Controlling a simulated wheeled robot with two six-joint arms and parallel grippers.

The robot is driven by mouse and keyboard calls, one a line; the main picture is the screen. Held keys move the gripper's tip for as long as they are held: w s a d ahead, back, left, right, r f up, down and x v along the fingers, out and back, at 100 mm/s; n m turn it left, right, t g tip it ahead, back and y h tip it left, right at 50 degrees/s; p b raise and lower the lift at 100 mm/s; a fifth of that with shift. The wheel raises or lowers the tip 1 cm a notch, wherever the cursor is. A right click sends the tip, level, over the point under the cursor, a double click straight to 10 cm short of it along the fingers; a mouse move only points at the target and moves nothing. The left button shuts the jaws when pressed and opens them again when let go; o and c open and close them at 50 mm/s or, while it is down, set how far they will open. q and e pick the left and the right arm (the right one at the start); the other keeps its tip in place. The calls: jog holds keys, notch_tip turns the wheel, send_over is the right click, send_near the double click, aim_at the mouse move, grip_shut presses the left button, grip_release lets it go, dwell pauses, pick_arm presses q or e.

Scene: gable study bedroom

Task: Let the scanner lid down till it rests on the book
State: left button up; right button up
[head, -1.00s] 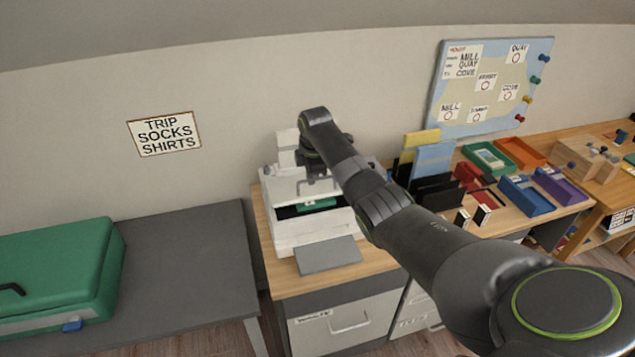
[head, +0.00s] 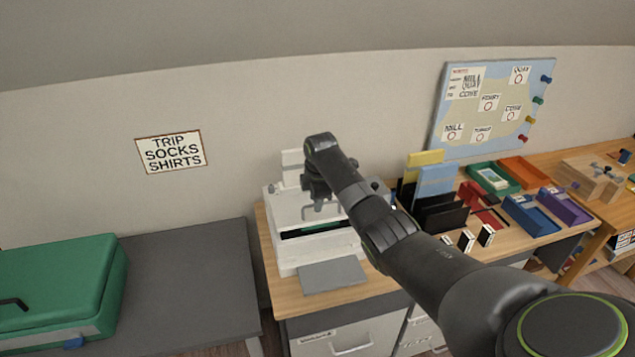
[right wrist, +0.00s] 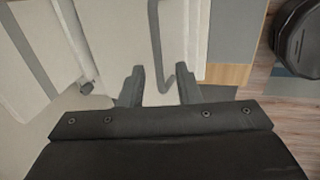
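The white scanner (head: 290,262) stands on the wooden-topped cabinet. Its white lid (head: 287,207) lies nearly flat, with a narrow dark gap at the front. A strip of the green book (head: 305,231) shows in that gap; whether the lid touches it I cannot tell. My right gripper (head: 318,204) is over the lid at its grey handle. In the right wrist view my right gripper (right wrist: 160,85) has its fingers apart, with the grey handle (right wrist: 155,45) between them and space on both sides. My left gripper is in neither view.
A grey flat pad (head: 333,276) lies in front of the scanner. Dark upright holders with folders (head: 435,180) and several coloured trays (head: 530,215) stand to the right. A green suitcase (head: 60,285) lies on the grey bench (head: 190,280) at left, whose right part is clear.

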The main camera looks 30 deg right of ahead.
jog(key=d+v, duration=0.1)
jog(key=v, duration=1.6)
jog(key=shift+a, duration=0.5)
